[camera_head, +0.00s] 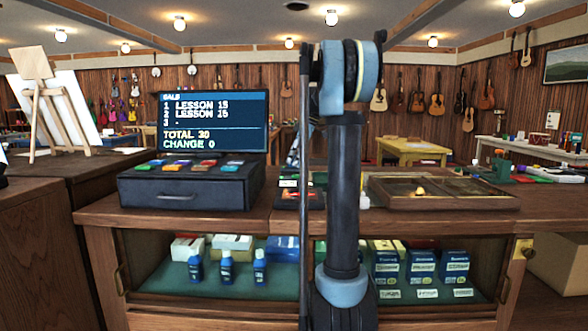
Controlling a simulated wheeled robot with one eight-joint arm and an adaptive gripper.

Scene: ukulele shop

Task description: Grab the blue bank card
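I cannot pick out the blue bank card for certain. Several small coloured pieces, green, orange, red and blue among them, lie on top of the black cash drawer (190,187); they are too small to tell whether one is a card. The drawer stands on the left of the wooden counter (100,212). A small dark device (287,200) sits on the counter at the centre, partly hidden by my arm. My arm (344,190) rises upright in front of the counter and bends at the top. My gripper is not visible.
A sale screen (214,122) stands behind the drawer. A shallow wooden tray (440,202) with a glassy top lies on the counter's right. Blue bottles (227,268) and boxes (389,268) fill the shelf below. An easel (45,105) stands left. My arm blocks the counter's middle.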

